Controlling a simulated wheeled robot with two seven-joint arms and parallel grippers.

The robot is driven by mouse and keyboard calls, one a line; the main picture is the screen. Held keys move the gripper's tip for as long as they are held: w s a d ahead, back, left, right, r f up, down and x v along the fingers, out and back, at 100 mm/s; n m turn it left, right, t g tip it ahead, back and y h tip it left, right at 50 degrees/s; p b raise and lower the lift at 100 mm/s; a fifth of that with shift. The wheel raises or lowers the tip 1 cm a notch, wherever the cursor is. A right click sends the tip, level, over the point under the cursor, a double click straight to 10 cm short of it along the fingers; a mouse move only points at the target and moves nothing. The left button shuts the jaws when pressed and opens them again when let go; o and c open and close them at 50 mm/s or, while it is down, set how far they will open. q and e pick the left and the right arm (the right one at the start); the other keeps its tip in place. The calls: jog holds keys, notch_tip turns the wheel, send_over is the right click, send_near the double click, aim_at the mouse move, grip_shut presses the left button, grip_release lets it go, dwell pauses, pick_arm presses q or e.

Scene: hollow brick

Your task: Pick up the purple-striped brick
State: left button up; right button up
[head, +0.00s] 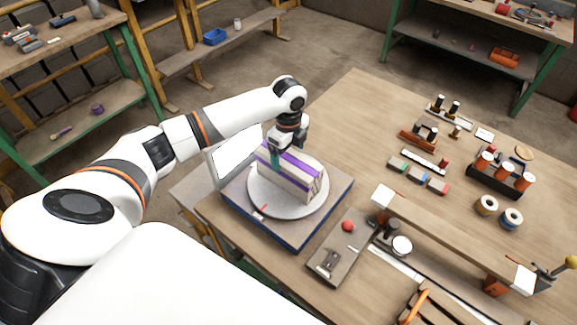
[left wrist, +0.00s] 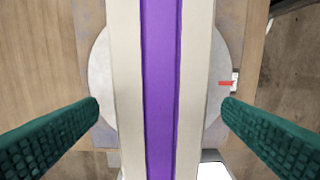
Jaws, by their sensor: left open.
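The purple-striped brick (head: 297,178) is a cream block with purple bands, standing on a round light-grey plate (head: 262,203) on a square base at the table's left end. My left gripper (head: 287,152) is over the brick's upper edge, pointing down. In the left wrist view, the brick (left wrist: 160,60) runs up the middle with its purple stripe. The left gripper (left wrist: 162,106) is open, with one green ribbed finger on each side of the brick and a visible gap on both sides. Part of the brick's top is hidden by the gripper in the head view. My right gripper does not show.
A grey box with a red knob (head: 348,227) stands right of the base, beside a long wooden beam (head: 450,235) on a rail. Several spools and small parts, including a dark rack (head: 495,187), lie farther right. The table behind the plate is bare.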

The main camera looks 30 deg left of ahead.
pick_arm(q)
jog(key=shift+f, duration=1.45)
jog(key=c, duration=1.9)
jog(key=shift+r, duration=0.15)
grip_shut()
